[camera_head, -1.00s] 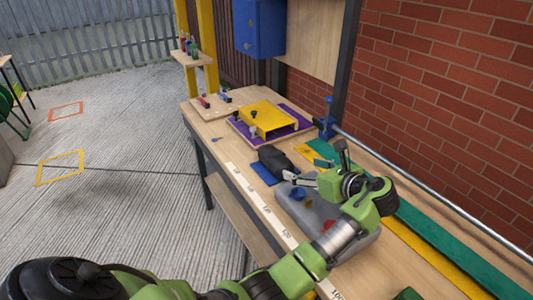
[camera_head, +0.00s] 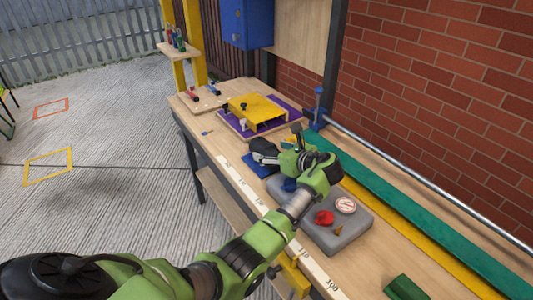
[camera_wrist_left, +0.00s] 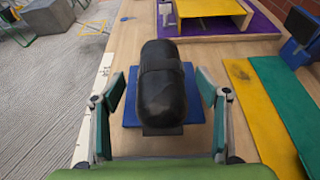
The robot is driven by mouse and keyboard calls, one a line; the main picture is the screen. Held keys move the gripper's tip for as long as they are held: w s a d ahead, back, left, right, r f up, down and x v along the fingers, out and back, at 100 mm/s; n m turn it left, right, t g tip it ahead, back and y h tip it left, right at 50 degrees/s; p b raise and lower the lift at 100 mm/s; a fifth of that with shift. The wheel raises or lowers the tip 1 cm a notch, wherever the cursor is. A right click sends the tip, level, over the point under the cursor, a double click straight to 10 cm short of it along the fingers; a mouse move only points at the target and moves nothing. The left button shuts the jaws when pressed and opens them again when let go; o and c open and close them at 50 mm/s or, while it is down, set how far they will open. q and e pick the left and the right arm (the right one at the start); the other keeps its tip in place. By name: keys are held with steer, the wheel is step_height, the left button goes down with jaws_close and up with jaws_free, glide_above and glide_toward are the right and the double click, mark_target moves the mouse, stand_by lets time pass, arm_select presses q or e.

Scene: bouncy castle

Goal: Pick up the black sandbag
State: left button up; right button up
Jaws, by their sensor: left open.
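The black sandbag (camera_head: 263,146) lies on a blue mat (camera_head: 256,166) on the workbench. In the left wrist view the rounded sandbag (camera_wrist_left: 161,80) fills the middle, lengthwise, with the blue mat (camera_wrist_left: 132,113) under it. My left gripper (camera_head: 272,157) is at the near end of the sandbag in the head view, partly hiding it. In the left wrist view its fingers (camera_wrist_left: 160,90) are open, one on each side of the sandbag, with gaps visible on both sides. My right gripper is not in view.
A yellow stand (camera_head: 257,109) on a purple board is just beyond the sandbag. A grey slab (camera_head: 343,232) with small red and white items lies nearer. A green strip (camera_head: 400,205) and metal rail run along the brick wall side.

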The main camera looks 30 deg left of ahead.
arm_select(q)
steer(key=shift+x, duration=0.75)
steer(key=shift+d, duration=0.1)
steer(key=c, duration=1.7)
steer(key=shift+r, duration=0.2)
jaws_close()
